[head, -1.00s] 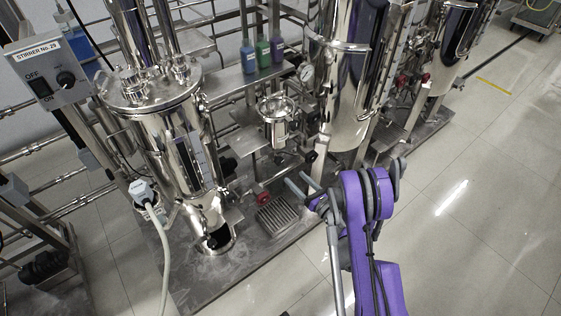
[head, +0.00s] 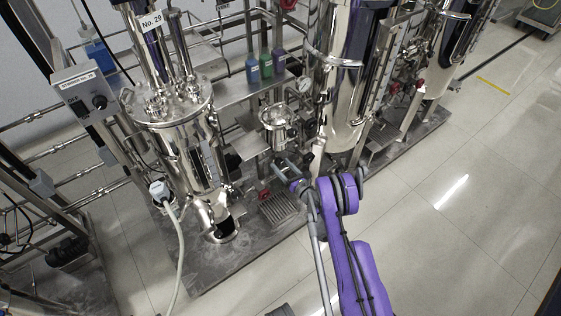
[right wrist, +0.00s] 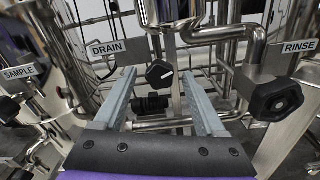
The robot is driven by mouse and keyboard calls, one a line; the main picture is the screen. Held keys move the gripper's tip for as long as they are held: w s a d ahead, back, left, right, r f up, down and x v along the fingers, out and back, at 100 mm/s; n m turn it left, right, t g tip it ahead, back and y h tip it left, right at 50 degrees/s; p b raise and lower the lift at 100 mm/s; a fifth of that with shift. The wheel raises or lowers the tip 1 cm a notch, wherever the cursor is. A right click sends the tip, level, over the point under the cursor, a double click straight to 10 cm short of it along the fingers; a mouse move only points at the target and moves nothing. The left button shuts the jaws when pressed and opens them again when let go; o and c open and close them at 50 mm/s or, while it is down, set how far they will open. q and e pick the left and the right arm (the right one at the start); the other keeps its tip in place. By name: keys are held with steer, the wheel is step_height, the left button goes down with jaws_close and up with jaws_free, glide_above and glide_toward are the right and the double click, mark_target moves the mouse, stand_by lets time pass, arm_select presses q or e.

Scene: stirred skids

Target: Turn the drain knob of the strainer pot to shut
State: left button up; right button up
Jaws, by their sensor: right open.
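The strainer pot (head: 277,138) is a small shiny steel vessel between two large tanks in the head view. Its rounded bottom (right wrist: 168,12) shows at the top of the right wrist view. The black drain knob (right wrist: 159,73) has a pale pointer line slanting toward the upper right and sits right of the DRAIN label (right wrist: 107,48). My right gripper (right wrist: 159,78) is open, its grey fingers either side of the knob in the picture. The knob appears beyond the fingertips; contact is not visible. In the head view the right gripper (head: 283,166) is just below the pot. My left gripper is not in view.
A black knob (right wrist: 275,98) under the RINSE label (right wrist: 300,46) is close on the right; another (right wrist: 8,108) is near the SAMPLE label (right wrist: 18,72) on the left. Pipes run behind the drain knob. A steel tank (head: 187,150) stands left; open floor (head: 440,240) lies right.

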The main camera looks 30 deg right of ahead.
steer(key=shift+w, duration=0.9)
steer(key=shift+c, duration=0.3)
jaws_close()
